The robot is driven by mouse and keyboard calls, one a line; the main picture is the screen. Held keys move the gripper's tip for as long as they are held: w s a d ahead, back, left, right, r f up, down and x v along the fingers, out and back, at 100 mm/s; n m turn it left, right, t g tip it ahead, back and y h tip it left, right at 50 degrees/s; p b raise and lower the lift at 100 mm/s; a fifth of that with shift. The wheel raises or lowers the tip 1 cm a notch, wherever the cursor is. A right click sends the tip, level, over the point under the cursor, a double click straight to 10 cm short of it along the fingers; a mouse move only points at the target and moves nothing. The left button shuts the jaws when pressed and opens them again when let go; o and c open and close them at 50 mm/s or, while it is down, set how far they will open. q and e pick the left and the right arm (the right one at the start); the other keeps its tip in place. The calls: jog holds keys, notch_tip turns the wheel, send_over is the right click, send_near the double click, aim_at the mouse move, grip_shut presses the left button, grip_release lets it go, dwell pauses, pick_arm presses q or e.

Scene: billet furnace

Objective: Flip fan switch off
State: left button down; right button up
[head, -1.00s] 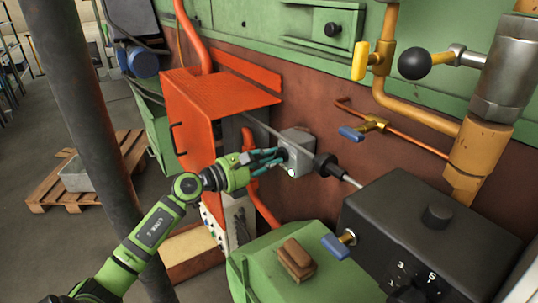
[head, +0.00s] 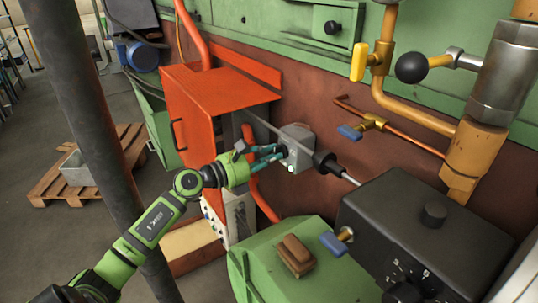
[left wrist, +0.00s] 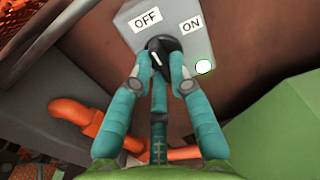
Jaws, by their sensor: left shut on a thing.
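The fan switch is a small grey box (head: 299,140) on the brown furnace wall in the head view. In the left wrist view, the box (left wrist: 180,37) carries an OFF label (left wrist: 147,19) and an ON label (left wrist: 190,25). Its dark knob (left wrist: 166,50) has a white mark that leans up and left, toward OFF. A whitish round lamp with a green rim (left wrist: 203,67) looks lit. My left gripper (head: 278,152) is shut on the knob; its teal fingers (left wrist: 160,75) sit around it and hide part of it. My right gripper is not in view.
An orange cabinet (head: 200,105) stands left of the switch. A thin metal rod with a black collar (head: 325,162) passes close by the box. A green housing (head: 265,265) and a black control box (head: 430,225) stand in front. A dark column (head: 85,110) rises at left.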

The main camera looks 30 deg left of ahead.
pick_arm(q)
jog(key=c, duration=1.1)
grip_release()
jog(key=shift+c, duration=0.2)
jog(key=v, duration=1.2)
